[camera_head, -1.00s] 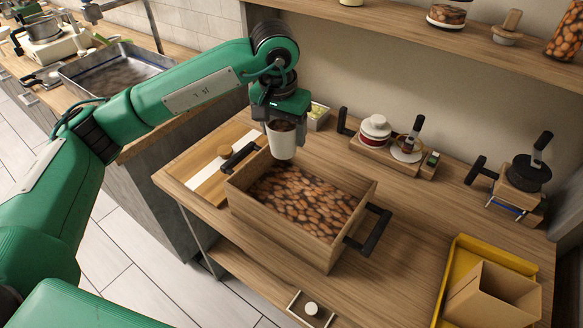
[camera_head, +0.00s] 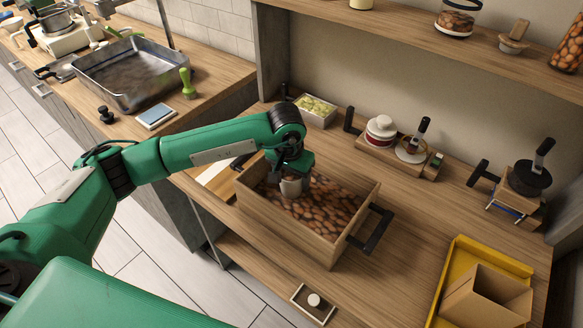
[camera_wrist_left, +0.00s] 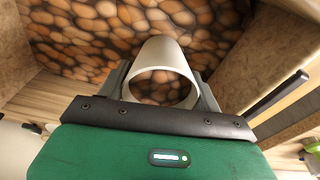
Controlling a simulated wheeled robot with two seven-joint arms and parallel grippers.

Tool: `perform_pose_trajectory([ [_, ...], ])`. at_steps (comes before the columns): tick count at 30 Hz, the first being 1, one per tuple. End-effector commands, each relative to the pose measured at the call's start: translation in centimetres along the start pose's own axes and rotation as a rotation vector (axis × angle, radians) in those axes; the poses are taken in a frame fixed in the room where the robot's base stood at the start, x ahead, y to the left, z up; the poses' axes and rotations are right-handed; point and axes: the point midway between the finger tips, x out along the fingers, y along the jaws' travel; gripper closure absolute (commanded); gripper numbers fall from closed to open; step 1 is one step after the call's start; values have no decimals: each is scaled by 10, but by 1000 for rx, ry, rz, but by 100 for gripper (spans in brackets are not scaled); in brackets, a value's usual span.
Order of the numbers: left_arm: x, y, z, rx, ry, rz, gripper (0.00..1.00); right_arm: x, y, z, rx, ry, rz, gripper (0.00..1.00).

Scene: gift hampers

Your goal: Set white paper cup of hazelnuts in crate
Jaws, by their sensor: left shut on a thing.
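The white paper cup of hazelnuts (camera_head: 291,187) is low inside the wooden crate (camera_head: 292,236), toward its back left part. Brown contents show inside the cup's rim in the left wrist view (camera_wrist_left: 165,62). My left gripper (camera_head: 293,176) is shut on the cup, one finger on each side of it. The crate's floor looks covered with brown nuts or a nut pattern (camera_head: 330,200). I cannot tell whether the cup's base touches it. My right gripper is not in view.
The crate has black handles, one at its right end (camera_head: 372,230). A small box of pale pieces (camera_head: 317,110) stands behind it. A yellow tray (camera_head: 447,290) with an open cardboard box (camera_head: 486,300) is at the right. Table between crate and tray is clear.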

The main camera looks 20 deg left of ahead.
Motion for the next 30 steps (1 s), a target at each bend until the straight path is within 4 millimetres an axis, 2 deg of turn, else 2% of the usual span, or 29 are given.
perform_pose_trajectory([
  [8, 32, 0, 5, -1, -3, 0, 59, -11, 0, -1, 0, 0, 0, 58],
  [21, 38, 0, 5, 0, -1, -1, 59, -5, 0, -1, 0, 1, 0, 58],
  [22, 37, 0, 5, 0, -1, -1, 31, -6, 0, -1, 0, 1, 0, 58],
  [24, 37, 0, 5, 0, -1, -1, 17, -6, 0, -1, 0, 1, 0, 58],
  [25, 37, 0, 5, 0, -1, -1, 13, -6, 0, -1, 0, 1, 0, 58],
  [30, 37, 0, 5, 0, -1, -1, 13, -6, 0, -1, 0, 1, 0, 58],
])
